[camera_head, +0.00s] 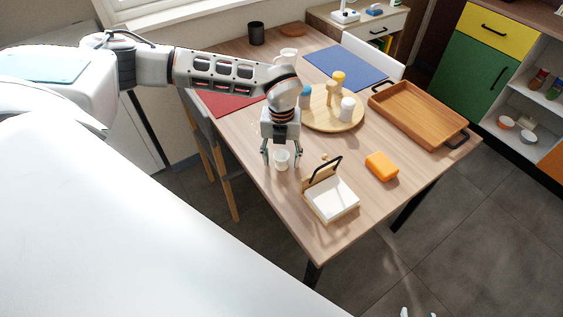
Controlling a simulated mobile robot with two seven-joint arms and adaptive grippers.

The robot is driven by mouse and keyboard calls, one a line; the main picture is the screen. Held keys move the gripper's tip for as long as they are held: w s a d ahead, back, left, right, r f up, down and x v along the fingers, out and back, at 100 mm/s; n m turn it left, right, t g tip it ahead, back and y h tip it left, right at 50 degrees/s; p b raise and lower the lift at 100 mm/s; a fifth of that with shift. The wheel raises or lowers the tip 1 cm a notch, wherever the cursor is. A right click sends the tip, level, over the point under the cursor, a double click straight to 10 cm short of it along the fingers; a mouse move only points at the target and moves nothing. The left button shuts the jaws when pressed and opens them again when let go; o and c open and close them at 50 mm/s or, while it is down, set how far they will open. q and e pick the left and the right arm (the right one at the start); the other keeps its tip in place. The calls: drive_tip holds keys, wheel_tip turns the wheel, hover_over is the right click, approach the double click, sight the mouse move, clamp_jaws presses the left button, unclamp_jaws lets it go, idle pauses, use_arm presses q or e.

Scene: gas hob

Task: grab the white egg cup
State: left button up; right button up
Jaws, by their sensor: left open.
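The white egg cup (281,160) is a small white cup standing on the wooden table, near its left edge. My left gripper (282,154) is open above it and points down, with one finger on each side of the cup. Whether the fingers touch the cup I cannot tell. Small pale tips (417,313) at the bottom edge may be part of my right gripper; too little shows to tell its state.
A napkin holder (331,198) stands close on the right, with an orange block (382,166) beyond it. A round board (335,123) with shakers and a wooden tray (418,114) lie farther back. A red mat (228,101) is behind my arm.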

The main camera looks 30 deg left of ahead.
use_arm(q)
drive_tip(key=c, duration=1.2)
drive_tip(key=shift+c, duration=0.2)
